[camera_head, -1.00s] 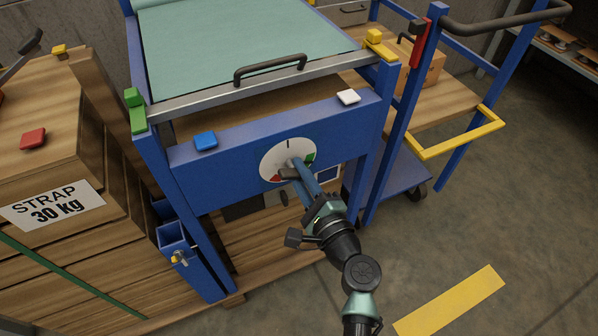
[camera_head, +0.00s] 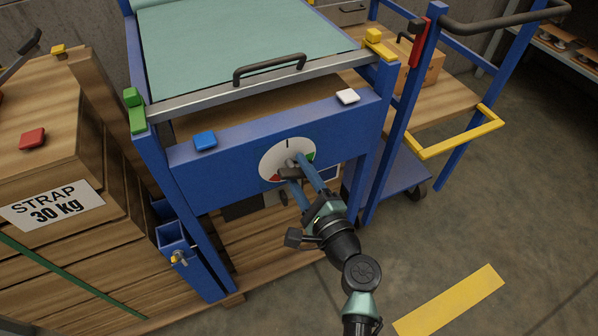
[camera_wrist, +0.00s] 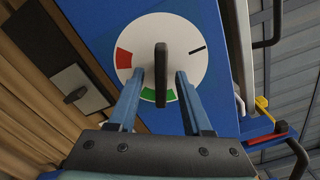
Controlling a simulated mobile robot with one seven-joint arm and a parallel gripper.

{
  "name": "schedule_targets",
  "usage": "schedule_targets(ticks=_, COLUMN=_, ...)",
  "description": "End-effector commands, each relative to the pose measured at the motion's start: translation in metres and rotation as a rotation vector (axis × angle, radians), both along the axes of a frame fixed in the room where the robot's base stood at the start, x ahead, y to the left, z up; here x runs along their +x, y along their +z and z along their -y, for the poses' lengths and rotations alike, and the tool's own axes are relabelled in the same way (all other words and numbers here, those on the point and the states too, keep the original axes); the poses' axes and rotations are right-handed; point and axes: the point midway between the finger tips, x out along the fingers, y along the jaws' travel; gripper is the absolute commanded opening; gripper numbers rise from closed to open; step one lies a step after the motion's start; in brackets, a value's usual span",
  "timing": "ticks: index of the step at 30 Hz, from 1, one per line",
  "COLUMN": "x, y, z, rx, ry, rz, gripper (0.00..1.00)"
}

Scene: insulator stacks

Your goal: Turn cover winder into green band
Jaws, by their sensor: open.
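The cover winder is a dark bar handle (camera_wrist: 161,65) at the centre of a round white dial (camera_head: 272,154). The dial (camera_wrist: 190,36) has a green band (camera_wrist: 158,95), a red band (camera_wrist: 124,59) and a black line mark. In the wrist view the handle's lower end lies over the green band; its depth off the dial is hard to judge. My gripper (camera_head: 291,167) is open at the dial. In the wrist view its blue fingers (camera_wrist: 160,74) stand on either side of the handle, with gaps showing. In the head view the fingers partly hide the handle and green band.
The dial sits on a blue frame panel (camera_head: 220,175) with a blue block (camera_head: 205,141) and a white block (camera_head: 348,97) on top. A teal cover (camera_head: 235,45) with a dark handle lies above. Strapped wood stands left, a blue cart right.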

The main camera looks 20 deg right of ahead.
Motion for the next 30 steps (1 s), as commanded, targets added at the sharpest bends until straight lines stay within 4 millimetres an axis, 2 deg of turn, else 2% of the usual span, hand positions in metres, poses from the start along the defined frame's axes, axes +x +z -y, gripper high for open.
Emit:
schedule_targets(ticks=4, x=-0.002, y=0.0, z=0.0, rx=0.0, ry=0.001, rz=0.0, gripper=0.5)
schedule_targets(ticks=8, x=-0.015, y=0.0, z=0.001, rx=0.0, ry=-0.001, rz=0.0, gripper=0.5)
schedule_targets(ticks=21, x=-0.106, y=0.0, z=0.004, rx=0.0, ry=-0.002, rz=-0.002, gripper=0.5)
schedule_targets(ticks=25, x=-0.122, y=0.0, z=0.004, rx=0.0, ry=-0.002, rz=-0.001, gripper=0.5)
schedule_targets(ticks=30, x=-0.13, y=0.0, z=0.004, rx=0.0, ry=0.0, rz=0.0, gripper=0.5)
